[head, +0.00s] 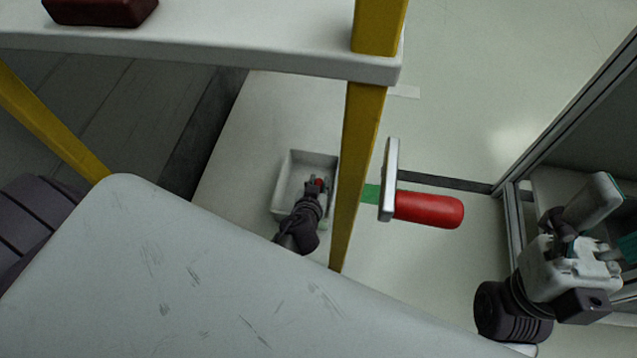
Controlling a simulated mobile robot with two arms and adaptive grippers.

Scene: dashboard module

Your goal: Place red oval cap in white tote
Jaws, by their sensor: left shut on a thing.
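The white tote (284,184) is a small open box on the pale floor or low surface beyond the near table edge. My left gripper (317,186) is over the inside of the tote and is shut on a small red piece, the red oval cap (320,184). The fingers hide most of the cap, so I cannot tell whether it touches the tote's floor. At the far right is a white and dark mechanism that seems to be my right arm; its fingers are not clear.
A yellow post (358,170) stands just right of the tote. Beyond it is a red cylinder (428,209) with a white plate (389,180). A scratched pale table (190,280) fills the lower left. A shelf (230,40) with a dark red block (100,10) crosses the top left.

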